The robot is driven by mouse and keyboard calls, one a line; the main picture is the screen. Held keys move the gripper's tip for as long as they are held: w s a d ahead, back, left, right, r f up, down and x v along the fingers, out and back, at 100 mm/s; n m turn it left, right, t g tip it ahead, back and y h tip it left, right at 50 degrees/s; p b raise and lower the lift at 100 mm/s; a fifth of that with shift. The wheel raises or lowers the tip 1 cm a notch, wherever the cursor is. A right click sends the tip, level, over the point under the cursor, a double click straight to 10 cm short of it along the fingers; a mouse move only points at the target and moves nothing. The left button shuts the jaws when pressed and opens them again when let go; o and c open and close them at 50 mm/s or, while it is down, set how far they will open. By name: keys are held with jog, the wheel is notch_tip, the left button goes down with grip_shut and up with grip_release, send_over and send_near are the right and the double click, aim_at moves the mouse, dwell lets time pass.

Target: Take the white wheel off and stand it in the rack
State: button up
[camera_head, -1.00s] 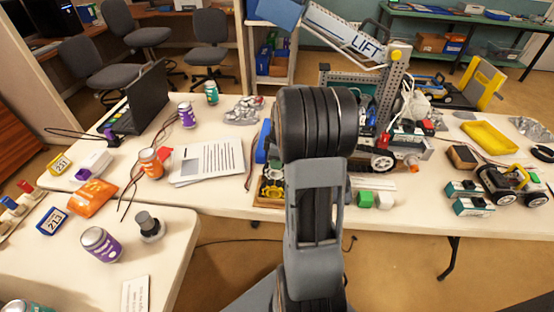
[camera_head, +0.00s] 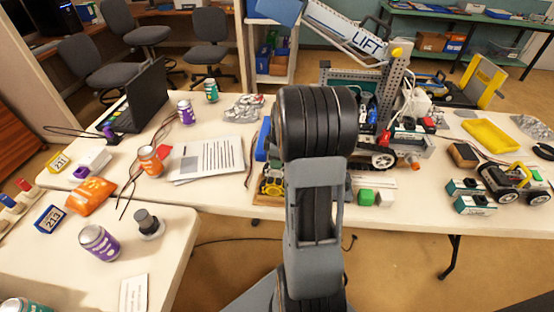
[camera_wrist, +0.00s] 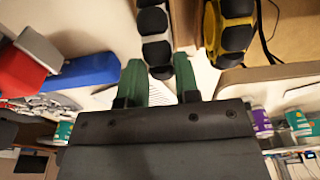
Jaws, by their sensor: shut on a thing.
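In the wrist view my gripper (camera_wrist: 159,80) has two green fingers, shut on the white wheel (camera_wrist: 155,38), which has pale hub parts and black rollers. The wheel's upper part is cut off by the frame. A yellow wheel with black rollers (camera_wrist: 230,28) is just to its right. In the head view my arm hides the gripper and the held wheel. A yellow wheel (camera_head: 270,184) shows left of my arm on a wooden base, which may be the rack. I cannot tell whether the held wheel touches a rack. The LIFT robot (camera_head: 392,95) stands behind my arm, with another white wheel (camera_head: 383,160) on it.
Paper sheets (camera_head: 210,158), an orange can (camera_head: 150,160) and a laptop (camera_head: 140,98) are on the left. A yellow tray (camera_head: 490,135) and small wheeled robot (camera_head: 515,183) are on the right.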

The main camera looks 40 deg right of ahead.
jog(key=o, duration=1)
jog(key=shift+c, duration=0.2)
jog(key=shift+r+p, duration=2.5)
jog(key=shift+r, duration=1)
